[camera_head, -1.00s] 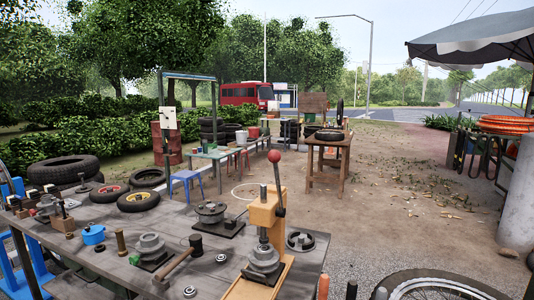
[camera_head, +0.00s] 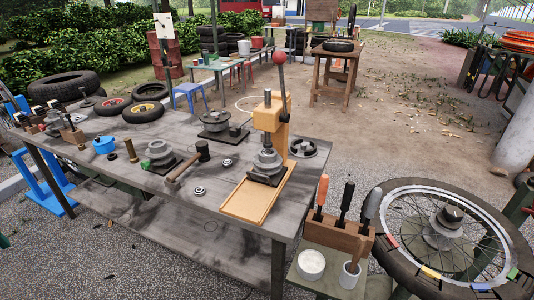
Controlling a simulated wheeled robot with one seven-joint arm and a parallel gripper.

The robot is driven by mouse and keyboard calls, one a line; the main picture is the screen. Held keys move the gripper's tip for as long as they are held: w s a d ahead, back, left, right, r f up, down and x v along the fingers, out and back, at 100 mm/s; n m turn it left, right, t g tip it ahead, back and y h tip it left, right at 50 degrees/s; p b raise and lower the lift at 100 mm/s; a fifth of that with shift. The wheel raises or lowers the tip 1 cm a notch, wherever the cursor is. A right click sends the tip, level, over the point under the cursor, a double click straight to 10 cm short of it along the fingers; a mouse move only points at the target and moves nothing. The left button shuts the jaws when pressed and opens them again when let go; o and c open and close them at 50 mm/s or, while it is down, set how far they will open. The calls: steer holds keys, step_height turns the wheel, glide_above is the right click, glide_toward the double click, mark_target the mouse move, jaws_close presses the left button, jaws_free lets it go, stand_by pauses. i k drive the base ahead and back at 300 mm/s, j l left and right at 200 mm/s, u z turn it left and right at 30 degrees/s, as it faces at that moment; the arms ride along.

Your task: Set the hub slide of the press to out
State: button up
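The press (camera_head: 267,117) stands at the right end of the grey workbench (camera_head: 130,193). It has an orange-tan upright and a lever with a red ball knob (camera_head: 279,59) raised high. A grey stepped hub (camera_head: 267,162) sits on a dark square plate (camera_head: 267,176) at the foot of the upright. A tan board or slide (camera_head: 248,203) extends from under it toward the bench's front edge. Which part is the hub slide, and how far it is set, I cannot tell for sure. My gripper is not in view.
A hammer (camera_head: 188,165), a second hub (camera_head: 160,152), a blue pot (camera_head: 104,144) and several small parts lie on the bench. A wheel (camera_head: 443,235) and a tool block (camera_head: 338,232) stand at the right. Gravel ground before the bench is clear.

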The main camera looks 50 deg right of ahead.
mark_target(268, 170)
steer(key=i+z, duration=0.45)
steer(key=z, duration=0.25)
steer(key=i+z, duration=0.25)
steer(key=z, duration=0.15)
